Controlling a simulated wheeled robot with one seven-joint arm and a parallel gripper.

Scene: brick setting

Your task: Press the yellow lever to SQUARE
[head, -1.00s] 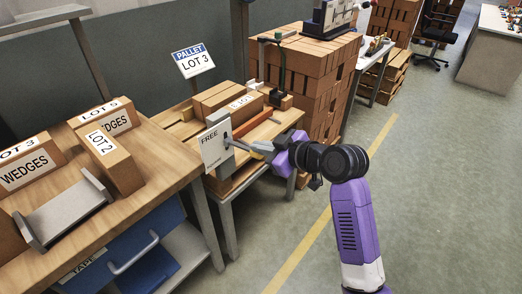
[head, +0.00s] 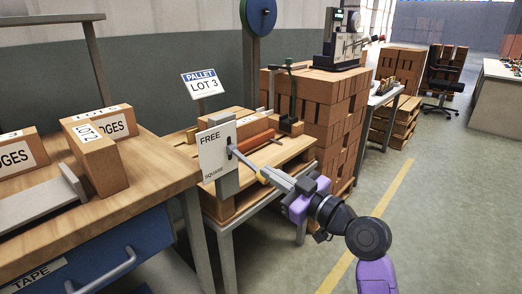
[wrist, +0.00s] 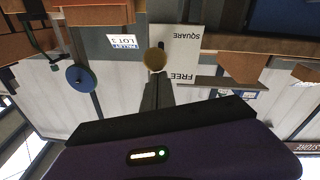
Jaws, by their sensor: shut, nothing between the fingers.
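A white plate (head: 216,152) marked FREE at the top and SQUARE at the bottom stands at the near end of the pallet table in the head view. A grey lever arm sticks out from the plate between the two words and slants down to the right. Its yellow end (head: 263,179) is beside the tips of my gripper (head: 270,174). My gripper is shut and empty. In the upside-down wrist view, the round yellow knob (wrist: 155,60) is just beyond my closed fingers (wrist: 158,88), in front of the plate (wrist: 180,55). I cannot tell whether they touch.
An orange-red bar (head: 257,141) lies on the pallet table behind the plate. A tall brick stack (head: 325,115) stands behind it. A wooden bench (head: 140,200) with labelled bricks (head: 97,160) is at left. The floor at right is clear.

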